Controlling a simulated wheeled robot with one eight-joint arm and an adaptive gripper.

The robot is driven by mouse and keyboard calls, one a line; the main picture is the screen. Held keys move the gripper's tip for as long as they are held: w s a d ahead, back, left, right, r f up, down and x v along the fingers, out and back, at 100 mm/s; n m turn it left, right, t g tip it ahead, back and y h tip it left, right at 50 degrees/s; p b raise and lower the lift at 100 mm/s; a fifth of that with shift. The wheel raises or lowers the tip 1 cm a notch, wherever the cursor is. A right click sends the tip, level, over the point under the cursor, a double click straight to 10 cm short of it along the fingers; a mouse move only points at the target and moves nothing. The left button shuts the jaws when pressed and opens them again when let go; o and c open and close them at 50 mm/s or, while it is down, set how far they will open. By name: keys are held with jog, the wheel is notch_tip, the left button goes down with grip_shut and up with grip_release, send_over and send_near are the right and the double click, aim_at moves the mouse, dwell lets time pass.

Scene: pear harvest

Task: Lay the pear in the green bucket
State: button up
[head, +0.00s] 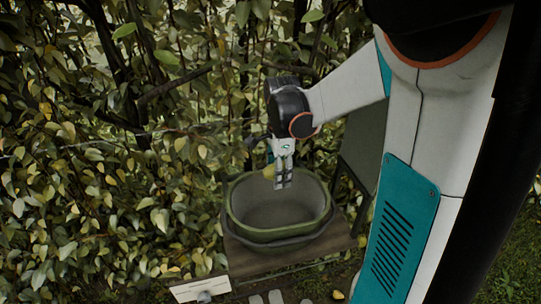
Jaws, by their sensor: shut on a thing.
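The green bucket (236,213) stands upright on a brown wooden board in the head view, with its open top facing up. The part of its inside that shows looks bare and grey. My gripper (283,184) points down over the bucket's back rim. It is shut on the pear (268,172), a small yellow-green fruit that shows at the left side of the fingers. The fingers hide part of the pear. I cannot tell the exact height of the pear above the rim.
Dense leafy branches (110,180) fill the left and back, close to the bucket's left side. The wooden board (290,257) carries the bucket. A dark grey panel (362,150) stands behind it to the right. A white box-like thing (200,289) lies at the front left. Grass shows at the lower right.

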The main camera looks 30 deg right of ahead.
jog(key=shift+d, duration=0.15)
jog(key=b, duration=0.5)
send_over(278, 226)
notch_tip(278, 226, down, 7)
notch_tip(278, 226, down, 15)
jog(key=b, duration=1.2)
jog(key=shift+f+b, duration=0.4)
jog(key=shift+b, duration=0.25)
dwell(0.7)
jog(key=o, duration=1.2)
notch_tip(278, 226, up, 12)
